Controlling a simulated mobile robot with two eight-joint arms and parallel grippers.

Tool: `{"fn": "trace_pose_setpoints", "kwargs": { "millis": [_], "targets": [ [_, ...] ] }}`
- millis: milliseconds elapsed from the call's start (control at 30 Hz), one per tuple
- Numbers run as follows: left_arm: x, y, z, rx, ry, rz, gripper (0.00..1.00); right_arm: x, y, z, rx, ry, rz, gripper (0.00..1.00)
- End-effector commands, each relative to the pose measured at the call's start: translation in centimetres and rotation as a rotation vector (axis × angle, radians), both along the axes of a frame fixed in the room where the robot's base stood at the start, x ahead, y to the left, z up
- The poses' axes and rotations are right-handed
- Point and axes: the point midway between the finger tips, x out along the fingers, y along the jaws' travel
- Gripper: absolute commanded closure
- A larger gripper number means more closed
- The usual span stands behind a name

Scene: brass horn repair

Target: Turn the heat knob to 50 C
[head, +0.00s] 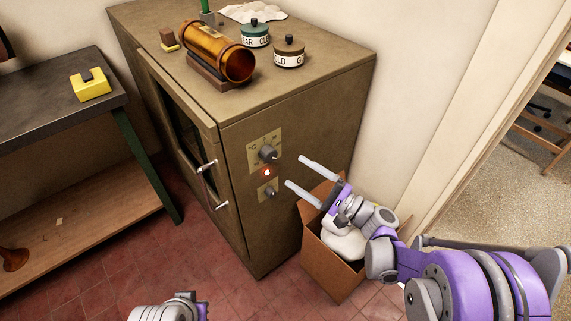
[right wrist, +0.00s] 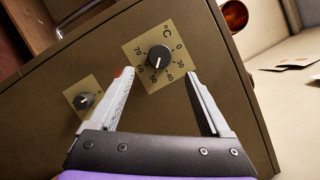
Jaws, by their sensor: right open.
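The heat knob (head: 267,154) is a dark round knob on a brass-coloured scale plate on the front of the brown oven (head: 240,230). In the right wrist view the heat knob (right wrist: 158,57) has a white mark pointing down, near the 50; the exact reading is too small to tell. My right gripper (head: 296,172) is open and empty, to the right of the knob and apart from it. In the right wrist view my right gripper (right wrist: 160,75) has its fingertips either side of the plate's lower part. My left gripper's fingers do not show.
A lit red lamp (head: 267,172) and a smaller lower knob (head: 268,190) sit below. The oven door handle (head: 212,186) is to the left. A cardboard box (head: 327,270) stands by the oven under my right arm. A copper tube (head: 217,52) and jars are on top.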

Motion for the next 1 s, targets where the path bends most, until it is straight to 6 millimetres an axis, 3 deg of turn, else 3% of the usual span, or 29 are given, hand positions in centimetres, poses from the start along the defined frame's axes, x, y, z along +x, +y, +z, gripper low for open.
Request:
{"fn": "trace_pose_setpoints", "kwargs": {
  "millis": [200,733,867,1000],
  "targets": [
    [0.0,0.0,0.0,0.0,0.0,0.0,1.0,-1.3,-1.9,-0.5,-0.001,-0.001,0.0,0.19],
    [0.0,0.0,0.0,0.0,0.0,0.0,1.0,-1.4,-2.0,-0.6,0.0,0.0,0.001,0.19],
    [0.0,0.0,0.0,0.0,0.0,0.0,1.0,-1.9,-1.4,-0.7,-0.042,0.006,0.008,0.19],
    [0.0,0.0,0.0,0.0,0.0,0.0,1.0,-4.1,0.7,-1.8,-0.244,0.03,0.041,0.19]
  ]
}}
